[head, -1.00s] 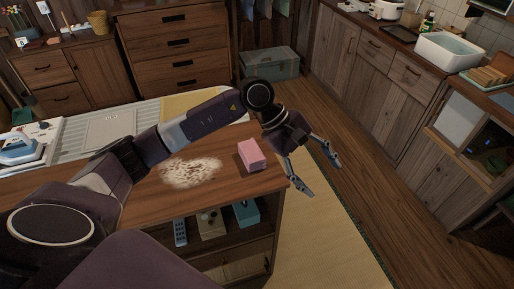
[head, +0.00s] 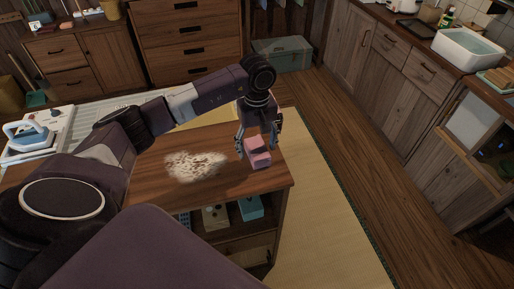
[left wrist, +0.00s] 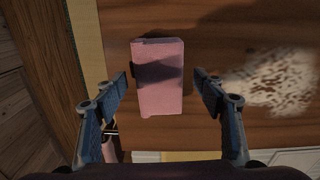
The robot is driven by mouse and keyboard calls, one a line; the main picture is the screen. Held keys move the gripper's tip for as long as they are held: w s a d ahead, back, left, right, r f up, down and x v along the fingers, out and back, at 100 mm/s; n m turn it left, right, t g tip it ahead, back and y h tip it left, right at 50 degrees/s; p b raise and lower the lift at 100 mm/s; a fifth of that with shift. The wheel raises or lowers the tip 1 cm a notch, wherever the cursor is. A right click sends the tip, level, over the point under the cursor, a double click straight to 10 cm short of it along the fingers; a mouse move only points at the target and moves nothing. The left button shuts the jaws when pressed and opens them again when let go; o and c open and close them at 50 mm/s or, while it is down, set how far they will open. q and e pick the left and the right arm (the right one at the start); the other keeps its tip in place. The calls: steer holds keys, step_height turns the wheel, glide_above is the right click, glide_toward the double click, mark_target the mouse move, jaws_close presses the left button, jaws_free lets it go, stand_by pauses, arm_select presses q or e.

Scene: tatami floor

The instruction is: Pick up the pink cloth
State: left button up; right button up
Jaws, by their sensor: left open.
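The pink cloth (head: 258,157) is a small folded block on the wooden table (head: 222,201), near its right edge. It also shows in the left wrist view (left wrist: 160,90), lying between the two fingers with gaps on both sides. My left gripper (head: 258,144) is open, pointing down over the cloth, with one finger on each side of it. In the left wrist view my left gripper (left wrist: 160,78) holds nothing. I cannot tell its exact height above the table. My right gripper is not in view.
A pale speckled patch (head: 196,166) lies on the table left of the cloth. A blue box (head: 250,207) sits on the shelf below the tabletop. The floor right of the table is clear.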

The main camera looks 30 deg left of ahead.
arm_select(q)
steer(key=shift+f, duration=0.7)
steer(key=c, duration=1.2)
steer(key=shift+r, duration=0.15)
step_height(320, 180, up, 13)
steer(key=b, duration=0.3)
step_height(320, 180, up, 7)
steer(key=p, duration=0.1)
glide_above(257, 146)
steer(key=shift+s, duration=0.15)
